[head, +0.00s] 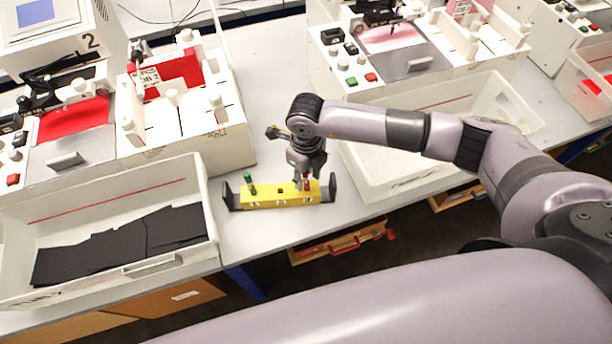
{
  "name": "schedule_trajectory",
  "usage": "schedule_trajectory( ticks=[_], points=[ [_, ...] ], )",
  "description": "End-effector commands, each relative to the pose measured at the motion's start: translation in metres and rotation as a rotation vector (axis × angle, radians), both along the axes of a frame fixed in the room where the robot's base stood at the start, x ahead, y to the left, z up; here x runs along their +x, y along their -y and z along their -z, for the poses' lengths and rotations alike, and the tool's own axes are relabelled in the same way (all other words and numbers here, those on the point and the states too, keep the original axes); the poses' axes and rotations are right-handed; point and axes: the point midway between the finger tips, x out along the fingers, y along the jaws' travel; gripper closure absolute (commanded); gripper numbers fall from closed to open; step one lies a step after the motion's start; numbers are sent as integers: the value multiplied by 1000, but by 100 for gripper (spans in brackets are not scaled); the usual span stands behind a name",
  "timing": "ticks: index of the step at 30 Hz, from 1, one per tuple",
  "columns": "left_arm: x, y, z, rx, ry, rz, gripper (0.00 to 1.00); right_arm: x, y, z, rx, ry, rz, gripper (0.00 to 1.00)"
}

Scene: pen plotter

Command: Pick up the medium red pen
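A yellow pen holder (270,199) with dark end brackets sits on the grey table in the middle of the head view. A green pen (248,181) stands upright at its left end. A small dark red spot, perhaps an empty hole or a short pen top, shows at its middle. A red pen (307,184) shows at its right end, partly hidden by my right gripper. My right gripper (304,181) points down right over that end, its fingertips around or beside the red pen. I cannot tell whether they touch it. My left gripper is out of view.
A white tray (207,200) with black sheets lies at the left, and another white tray (372,182) lies behind my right arm. Plotter machines (215,148) stand at the back left and back right. The table is clear behind the holder.

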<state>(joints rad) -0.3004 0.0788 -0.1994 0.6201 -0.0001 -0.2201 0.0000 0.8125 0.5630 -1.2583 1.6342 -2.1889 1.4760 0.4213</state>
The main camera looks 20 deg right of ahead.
Motion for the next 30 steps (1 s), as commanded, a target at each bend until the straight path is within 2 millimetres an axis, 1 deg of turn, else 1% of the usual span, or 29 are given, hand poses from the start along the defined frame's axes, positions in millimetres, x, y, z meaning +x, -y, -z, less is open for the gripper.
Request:
schedule_trajectory(
  ticks=[3, 9, 25, 30],
  points=[
    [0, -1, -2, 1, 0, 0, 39, 0, 0, 7, 0, 0, -1, 64],
    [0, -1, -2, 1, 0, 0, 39, 0, 0, 7, 1, 1, -1, 64],
    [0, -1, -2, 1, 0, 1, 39, 0, 0, 7, 1, 1, -1, 100],
    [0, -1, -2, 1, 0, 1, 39, 0, 0, 7, 1, 1, -1, 100]
  ],
)
